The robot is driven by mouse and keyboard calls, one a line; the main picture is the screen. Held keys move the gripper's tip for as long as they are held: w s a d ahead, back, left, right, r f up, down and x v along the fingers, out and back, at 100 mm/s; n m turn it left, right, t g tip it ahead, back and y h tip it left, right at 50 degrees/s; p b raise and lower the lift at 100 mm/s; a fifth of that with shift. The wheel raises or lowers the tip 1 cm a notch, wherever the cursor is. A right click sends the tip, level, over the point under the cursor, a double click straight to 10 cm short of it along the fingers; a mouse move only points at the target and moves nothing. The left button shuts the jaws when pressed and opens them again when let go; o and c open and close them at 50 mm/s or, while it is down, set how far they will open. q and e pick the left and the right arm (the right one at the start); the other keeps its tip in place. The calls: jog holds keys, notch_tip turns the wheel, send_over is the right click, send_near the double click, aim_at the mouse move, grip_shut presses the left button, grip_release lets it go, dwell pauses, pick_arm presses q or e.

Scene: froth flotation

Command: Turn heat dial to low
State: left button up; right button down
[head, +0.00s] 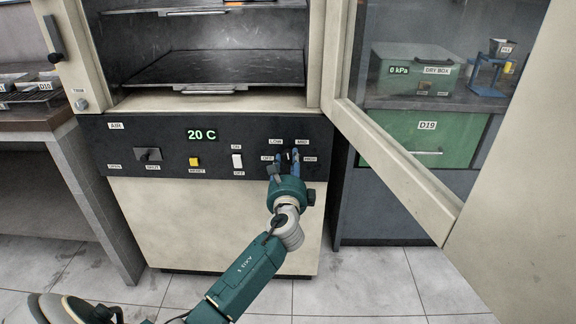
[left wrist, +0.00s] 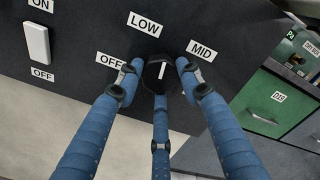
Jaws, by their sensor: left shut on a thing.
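The heat dial (left wrist: 157,75) is a black round knob on the dark control panel, with a white pointer line. In the left wrist view the pointer is nearly upright, leaning slightly right, between the LOW label (left wrist: 145,25) and the MID label (left wrist: 202,50). The OFF label (left wrist: 110,60) lies left of the dial. My left gripper (head: 287,160) has its blue fingers shut around the dial; it also shows in the left wrist view (left wrist: 157,85). My right gripper is not in view.
The panel also holds a 20 C display (head: 201,135), a yellow reset button (head: 195,161), a white ON/OFF switch (head: 237,161) and an air knob (head: 148,154). The oven door (head: 392,150) stands open at right. A green dry box (head: 417,70) stands behind its glass.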

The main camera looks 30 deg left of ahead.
pick_arm(q)
jog(key=shift+w+d+f+n+b, duration=0.15)
jog(key=shift+n+b, duration=0.1)
jog(key=shift+n, duration=0.6)
jog(key=shift+s+d+n+b, duration=0.1)
jog(key=shift+n+b, duration=0.15)
jog(key=shift+n, duration=0.55)
jog(key=shift+w+d+f+n+b, duration=0.15)
jog(key=shift+n+b, duration=0.1)
jog(key=shift+n, duration=0.6)
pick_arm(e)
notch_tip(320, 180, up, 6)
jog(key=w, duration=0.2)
pick_arm(q)
jog(key=shift+r, duration=0.1)
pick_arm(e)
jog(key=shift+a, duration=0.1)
pick_arm(q)
jog(key=o, duration=1.1)
jog(key=shift+w+d+r, duration=0.1)
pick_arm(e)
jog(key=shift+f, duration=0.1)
pick_arm(q)
jog(key=shift+s, duration=0.2)
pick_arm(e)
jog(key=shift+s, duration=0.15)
pick_arm(q)
jog(key=v, duration=1.1)
jog(key=shift+s+d, duration=0.1)
jog(key=shift+s, duration=0.25)
